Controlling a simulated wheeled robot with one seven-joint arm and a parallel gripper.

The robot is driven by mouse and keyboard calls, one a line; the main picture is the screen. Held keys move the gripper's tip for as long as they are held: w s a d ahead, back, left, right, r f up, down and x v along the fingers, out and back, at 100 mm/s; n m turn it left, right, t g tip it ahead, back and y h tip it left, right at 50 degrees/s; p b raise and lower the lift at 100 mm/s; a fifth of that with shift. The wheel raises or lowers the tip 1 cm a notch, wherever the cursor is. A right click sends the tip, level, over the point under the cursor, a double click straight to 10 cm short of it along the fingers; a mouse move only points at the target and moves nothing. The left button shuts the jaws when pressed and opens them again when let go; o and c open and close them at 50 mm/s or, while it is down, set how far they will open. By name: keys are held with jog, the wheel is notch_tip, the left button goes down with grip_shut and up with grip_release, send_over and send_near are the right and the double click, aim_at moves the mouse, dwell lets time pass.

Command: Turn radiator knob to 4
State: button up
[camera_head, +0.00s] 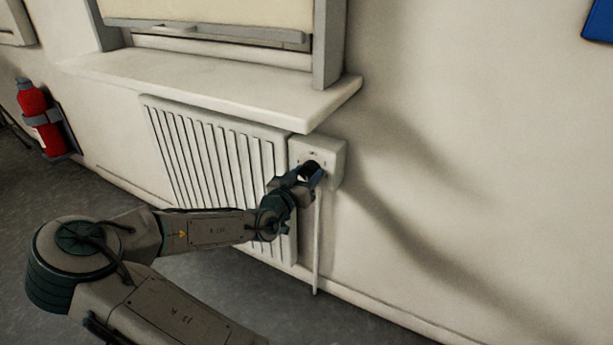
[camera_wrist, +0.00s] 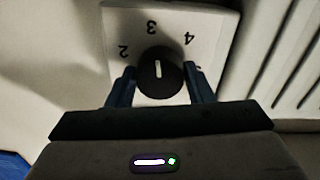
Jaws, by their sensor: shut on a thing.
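The radiator knob (camera_wrist: 159,84) is round and black with a white pointer line, on a pale square panel (camera_wrist: 218,40). In the wrist view the digits 2, 3 and 4 show rotated around it. The pointer line aims up near the 3, short of the 4. My gripper (camera_wrist: 160,72) is shut on the knob, one blue finger at each side. In the head view the gripper (camera_head: 303,178) meets the dark knob (camera_head: 311,167) on the valve box (camera_head: 333,158), to the right of the radiator (camera_head: 215,150).
A window sill (camera_head: 220,80) juts out above the radiator. A thin pipe (camera_head: 317,240) runs down from the valve box towards the floor. A red fire extinguisher (camera_head: 36,115) hangs at the far left.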

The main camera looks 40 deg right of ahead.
jog(key=m+b, duration=0.1)
jog(key=m, duration=0.4)
jog(key=shift+w+m+b, duration=0.1)
jog(key=shift+m+b, duration=0.2)
jog(key=shift+b, duration=0.1)
jog(key=shift+m+b, duration=0.85)
jog(key=shift+m, duration=1.05)
jog(key=shift+r, duration=0.1)
jog(key=o, duration=1)
jog(key=shift+a, duration=0.15)
jog(key=p+v, duration=0.4)
jog(key=v, duration=0.9)
jog(key=shift+a+p, duration=0.3)
jog(key=shift+p, duration=0.1)
